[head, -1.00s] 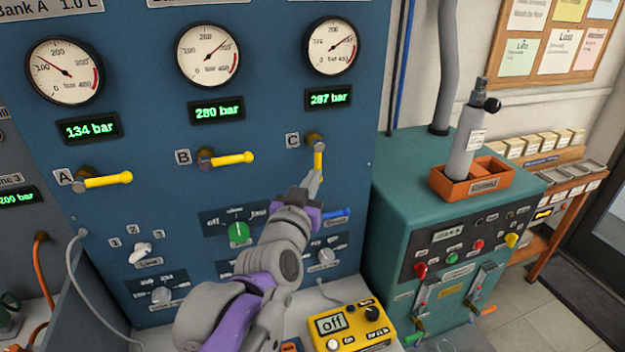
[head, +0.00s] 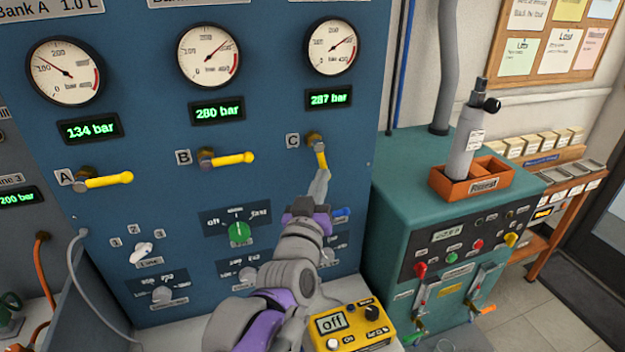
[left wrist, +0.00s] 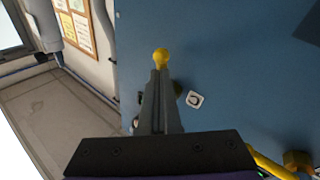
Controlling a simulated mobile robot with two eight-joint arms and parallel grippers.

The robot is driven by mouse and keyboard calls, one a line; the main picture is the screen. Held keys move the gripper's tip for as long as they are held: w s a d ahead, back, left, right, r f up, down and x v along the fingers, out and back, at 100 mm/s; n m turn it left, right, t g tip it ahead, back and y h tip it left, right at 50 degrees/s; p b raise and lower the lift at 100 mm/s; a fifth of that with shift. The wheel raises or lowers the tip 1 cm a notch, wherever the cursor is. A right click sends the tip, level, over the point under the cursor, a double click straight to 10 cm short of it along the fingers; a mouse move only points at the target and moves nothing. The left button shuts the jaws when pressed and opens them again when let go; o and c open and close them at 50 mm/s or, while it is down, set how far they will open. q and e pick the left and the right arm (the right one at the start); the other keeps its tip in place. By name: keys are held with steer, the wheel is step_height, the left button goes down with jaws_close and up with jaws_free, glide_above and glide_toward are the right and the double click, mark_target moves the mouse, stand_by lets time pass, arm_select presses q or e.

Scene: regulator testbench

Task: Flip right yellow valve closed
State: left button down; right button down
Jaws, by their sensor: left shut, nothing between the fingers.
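The right yellow valve handle (head: 321,157), beside the label C, points downward and tilts slightly to the right from its brass stem (head: 314,139). My left gripper (head: 320,176) is shut and empty, its fingertips at the lower end of that handle; they seem to touch it. In the left wrist view the yellow handle tip (left wrist: 161,56) shows just beyond my shut fingers (left wrist: 158,74). The yellow handles at A (head: 104,181) and B (head: 230,159) point right, about level. My right gripper is not in view.
A green knob (head: 239,233) and a blue handle (head: 341,212) sit lower on the blue panel. A yellow meter reading "off" (head: 349,326) stands in front. A teal cabinet (head: 395,185) with an orange tray (head: 452,188) stands to the right.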

arm_select(q)
steer(key=d+n+t+y, duration=0.1)
steer(key=n+y, duration=0.2)
steer(key=n, duration=0.2)
steer(key=w+d+r+n+t+y, duration=0.1)
steer(key=d+n+t+y, duration=0.1)
steer(key=n, duration=0.4)
steer(key=d+r+n+t+y, duration=0.1)
steer(key=d+n+y, duration=0.1)
steer(key=n+y, duration=0.2)
steer(key=shift+w+r+n+t, duration=0.25)
steer(key=shift+w+n+t, duration=0.15)
steer(key=shift+n, duration=0.6)
